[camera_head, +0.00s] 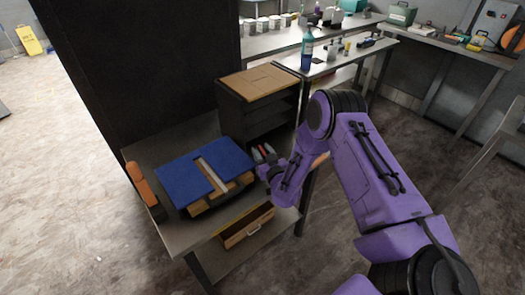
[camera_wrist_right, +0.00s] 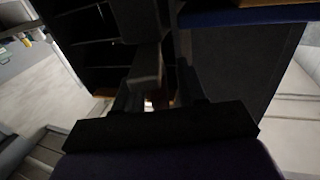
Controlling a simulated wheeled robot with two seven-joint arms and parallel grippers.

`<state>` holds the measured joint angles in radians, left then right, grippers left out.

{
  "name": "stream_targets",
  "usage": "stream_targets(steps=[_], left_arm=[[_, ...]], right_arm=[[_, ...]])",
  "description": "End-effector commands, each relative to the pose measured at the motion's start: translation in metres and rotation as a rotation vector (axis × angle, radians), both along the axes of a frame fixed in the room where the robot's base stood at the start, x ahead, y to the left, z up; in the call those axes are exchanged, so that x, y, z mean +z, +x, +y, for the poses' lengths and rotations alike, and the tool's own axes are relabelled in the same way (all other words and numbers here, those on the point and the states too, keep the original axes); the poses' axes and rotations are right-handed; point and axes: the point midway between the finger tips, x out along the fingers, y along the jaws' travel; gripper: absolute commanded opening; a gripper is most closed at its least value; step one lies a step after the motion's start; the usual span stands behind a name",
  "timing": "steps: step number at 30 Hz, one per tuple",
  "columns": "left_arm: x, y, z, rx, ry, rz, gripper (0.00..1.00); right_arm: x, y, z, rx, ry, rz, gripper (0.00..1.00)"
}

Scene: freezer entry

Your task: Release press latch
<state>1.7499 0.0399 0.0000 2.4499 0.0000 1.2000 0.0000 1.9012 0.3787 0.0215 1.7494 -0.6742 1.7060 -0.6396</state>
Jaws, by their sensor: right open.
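The press (camera_head: 205,172) lies on the small metal table, with blue panels on top, a pale strip between them and a wooden layer below. My purple right arm reaches in from the right. Its open gripper (camera_head: 264,170) is at the right side of the press, close to it; contact cannot be told. A small red and grey part (camera_head: 264,153) shows just behind the gripper; I cannot tell whether it is the latch. In the right wrist view a dark grey bar (camera_wrist_right: 146,66) stands by the fingers, and the picture is dark. My left gripper is out of view.
A dark shelf unit (camera_head: 260,112) with a wooden top stands behind the press. An orange-topped block (camera_head: 141,183) is at the table's left edge. A wooden drawer (camera_head: 247,227) is below the tabletop. Benches with bottles and boxes line the back.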

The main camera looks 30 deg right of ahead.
Motion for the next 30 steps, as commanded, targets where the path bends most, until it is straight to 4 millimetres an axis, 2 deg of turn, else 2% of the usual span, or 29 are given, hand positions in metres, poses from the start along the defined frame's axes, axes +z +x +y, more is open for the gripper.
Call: stream_targets(steps=[2, 3, 5, 6, 7, 12, 20, 30], left_arm=[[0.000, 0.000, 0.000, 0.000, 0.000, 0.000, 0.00], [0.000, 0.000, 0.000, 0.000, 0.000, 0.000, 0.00], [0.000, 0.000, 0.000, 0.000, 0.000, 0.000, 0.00], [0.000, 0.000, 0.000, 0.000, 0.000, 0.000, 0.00], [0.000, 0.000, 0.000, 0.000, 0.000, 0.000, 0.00], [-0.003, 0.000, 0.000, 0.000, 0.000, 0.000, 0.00], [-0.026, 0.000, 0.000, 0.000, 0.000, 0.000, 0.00], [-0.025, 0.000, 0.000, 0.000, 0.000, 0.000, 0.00]], right_arm=[[0.000, 0.000, 0.000, 0.000, 0.000, 0.000, 0.40], [0.000, 0.000, 0.000, 0.000, 0.000, 0.000, 0.34], [0.000, 0.000, 0.000, 0.000, 0.000, 0.000, 0.14], [0.000, 0.000, 0.000, 0.000, 0.000, 0.000, 0.01], [0.000, 0.000, 0.000, 0.000, 0.000, 0.000, 0.00], [-0.002, 0.000, 0.000, 0.022, -0.002, -0.001, 0.00], [-0.004, 0.000, 0.000, 0.257, -0.003, -0.001, 0.00], [0.000, -0.001, 0.001, 0.296, 0.000, 0.001, 0.00]])
